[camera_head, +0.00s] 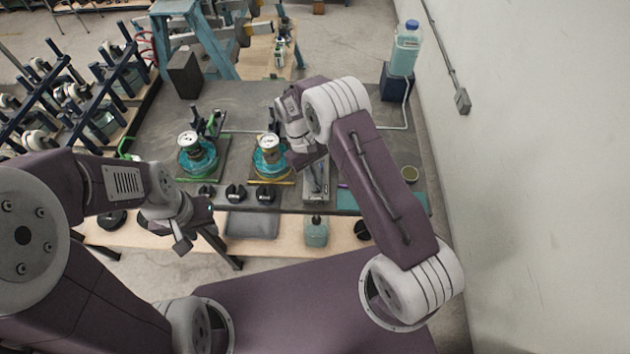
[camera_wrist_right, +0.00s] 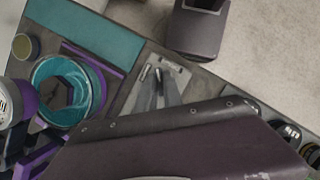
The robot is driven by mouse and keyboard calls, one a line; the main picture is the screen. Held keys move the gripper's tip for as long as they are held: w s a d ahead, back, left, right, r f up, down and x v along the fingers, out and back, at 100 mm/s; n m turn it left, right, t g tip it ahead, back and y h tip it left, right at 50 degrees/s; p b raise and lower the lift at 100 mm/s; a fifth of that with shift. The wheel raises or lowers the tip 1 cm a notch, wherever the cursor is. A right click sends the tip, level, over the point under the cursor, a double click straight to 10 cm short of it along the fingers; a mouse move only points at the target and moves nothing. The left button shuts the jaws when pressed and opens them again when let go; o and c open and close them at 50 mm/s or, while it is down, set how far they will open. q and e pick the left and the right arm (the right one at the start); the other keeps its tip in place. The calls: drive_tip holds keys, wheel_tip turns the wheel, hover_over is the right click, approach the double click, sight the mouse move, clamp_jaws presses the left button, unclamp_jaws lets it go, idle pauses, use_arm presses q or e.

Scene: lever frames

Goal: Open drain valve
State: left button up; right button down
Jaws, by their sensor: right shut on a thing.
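My right gripper (camera_head: 307,158) reaches down over the bench beside the middle station, a teal ring base (camera_head: 268,173) with a can (camera_head: 269,147) standing on it. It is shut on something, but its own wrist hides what. No drain valve can be made out clearly; a part of the bench lies hidden behind my right arm. In the right wrist view a teal ring (camera_wrist_right: 65,85) in a purple frame lies at the left. My left gripper (camera_head: 194,228) hangs in front of the bench's front edge, away from the stations; its jaw opening is unclear.
A second teal base (camera_head: 197,168) with a can stands to the left. A grey tray (camera_head: 316,192) holds pliers. Black knobs line the front. A blue-capped bottle (camera_head: 406,50) stands on a dark block at the back right, close to the wall. A jar (camera_head: 410,174) sits at the right edge.

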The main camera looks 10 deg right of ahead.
drive_tip(key=m+y, duration=0.1)
drive_tip(key=m, duration=0.4)
drive_tip(key=shift+w+d+y, duration=0.1)
drive_tip(key=shift+y, duration=0.3)
idle(0.4)
drive_tip(key=c, duration=1.5)
unclamp_jaws()
drive_tip(key=shift+w+r, duration=0.2)
drive_tip(key=b+v, duration=0.2)
drive_tip(key=v, duration=0.6)
drive_tip(key=shift+w+d+r, duration=0.1)
drive_tip(key=shift+w+r, duration=0.15)
